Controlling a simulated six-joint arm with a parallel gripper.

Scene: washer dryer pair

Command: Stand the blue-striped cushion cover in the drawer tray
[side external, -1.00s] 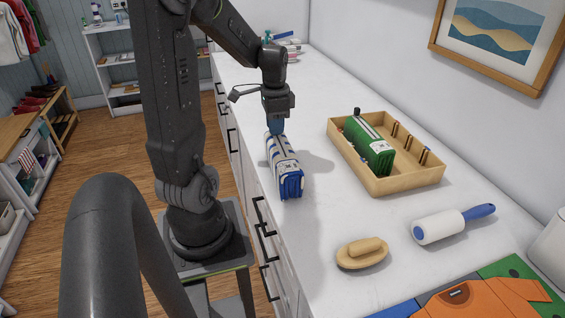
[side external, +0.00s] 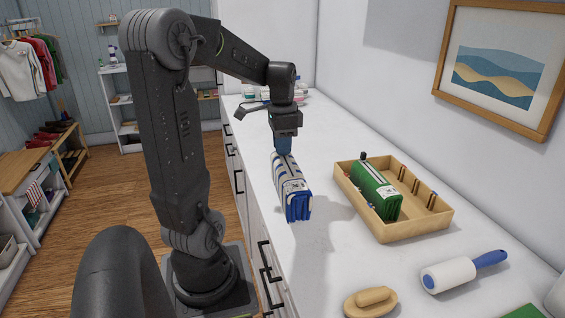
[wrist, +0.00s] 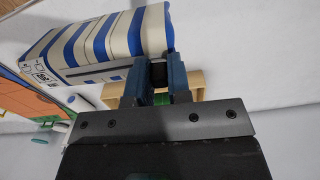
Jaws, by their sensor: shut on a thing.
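The blue-and-white striped cushion cover (side external: 292,190) is a folded, block-like bundle at the left side of the white counter. My gripper (side external: 283,152) is shut on its far end from above. The cover appears held a little above the counter, its long side roughly level. In the wrist view the cover (wrist: 100,42) extends to the left from the fingers (wrist: 160,85). The wooden drawer tray (side external: 418,228) lies to the right, with a green bundle (side external: 376,192) along its left side and upright dividers at its right. The tray also shows behind the fingers in the wrist view (wrist: 196,78).
A lint roller (side external: 448,275) and a wooden brush (side external: 371,301) lie on the counter near the front. Clear counter (side external: 335,230) separates the cover from the tray. The wall with a framed picture (side external: 497,65) stands at the right.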

